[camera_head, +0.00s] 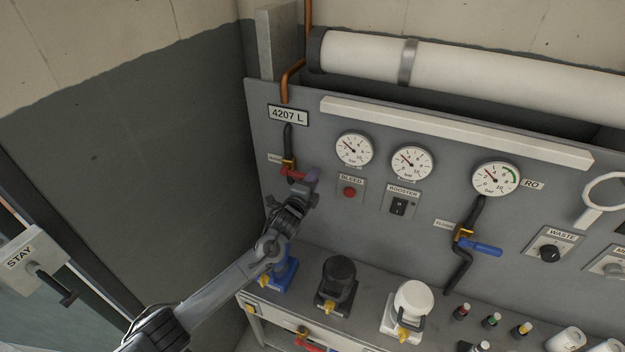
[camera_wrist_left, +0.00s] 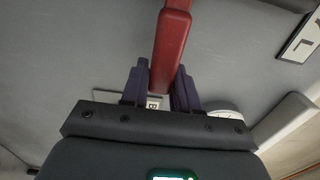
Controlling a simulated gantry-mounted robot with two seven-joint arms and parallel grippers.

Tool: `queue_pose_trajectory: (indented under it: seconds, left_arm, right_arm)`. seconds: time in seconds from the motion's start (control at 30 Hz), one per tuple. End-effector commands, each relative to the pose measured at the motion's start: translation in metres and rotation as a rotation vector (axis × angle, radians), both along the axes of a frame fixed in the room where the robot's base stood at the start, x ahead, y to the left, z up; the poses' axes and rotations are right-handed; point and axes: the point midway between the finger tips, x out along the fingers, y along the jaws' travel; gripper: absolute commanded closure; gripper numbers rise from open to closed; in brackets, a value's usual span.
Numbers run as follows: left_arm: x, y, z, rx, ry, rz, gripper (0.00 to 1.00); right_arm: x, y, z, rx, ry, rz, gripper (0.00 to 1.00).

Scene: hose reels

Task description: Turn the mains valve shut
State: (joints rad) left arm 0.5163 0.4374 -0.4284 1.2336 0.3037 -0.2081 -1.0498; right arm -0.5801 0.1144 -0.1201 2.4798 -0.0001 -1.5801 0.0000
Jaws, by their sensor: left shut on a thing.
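The mains valve has a brass body (camera_head: 288,163) on a dark vertical pipe at the left of the grey panel. Its red lever (camera_head: 294,174) points right, crosswise to the pipe. My left gripper (camera_head: 311,176) has its purple fingers at the lever's right end. In the left wrist view the red lever (camera_wrist_left: 171,42) runs down between the fingers of the gripper (camera_wrist_left: 161,88), which is shut on it. The fingers and arm hide the lever's far end in the head view. My right gripper is in neither view.
Just right of the lever are the BLEED button (camera_head: 349,192) and the BOOSTER switch (camera_head: 399,206). Below, a blue reel unit (camera_head: 285,272), a black one (camera_head: 338,282) and a white one (camera_head: 410,300) stand on the bench. A blue-handled valve (camera_head: 482,248) sits further right.

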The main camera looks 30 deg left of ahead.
Motion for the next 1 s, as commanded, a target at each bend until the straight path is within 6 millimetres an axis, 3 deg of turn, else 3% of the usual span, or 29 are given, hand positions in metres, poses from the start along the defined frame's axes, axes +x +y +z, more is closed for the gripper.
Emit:
queue_pose_trajectory:
  seconds: [0.3,0.33,0.43,0.77,1.0]
  left_arm:
    - [-0.001,0.001,-0.005,0.002,0.01,0.002,1.0]
    - [-0.001,0.001,-0.005,0.002,0.01,0.002,0.66]
    - [-0.001,0.001,-0.004,0.002,0.008,0.002,0.51]
    - [-0.001,0.0,-0.002,0.002,0.003,0.001,0.49]
    - [-0.017,-0.002,-0.003,0.001,0.004,-0.001,0.49]
  right_arm:
    - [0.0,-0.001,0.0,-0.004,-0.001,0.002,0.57]
    - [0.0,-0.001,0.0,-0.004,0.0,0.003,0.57]
    - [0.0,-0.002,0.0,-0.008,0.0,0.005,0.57]
    - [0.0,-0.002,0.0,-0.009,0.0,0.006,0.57]
    - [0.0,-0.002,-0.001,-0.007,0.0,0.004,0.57]
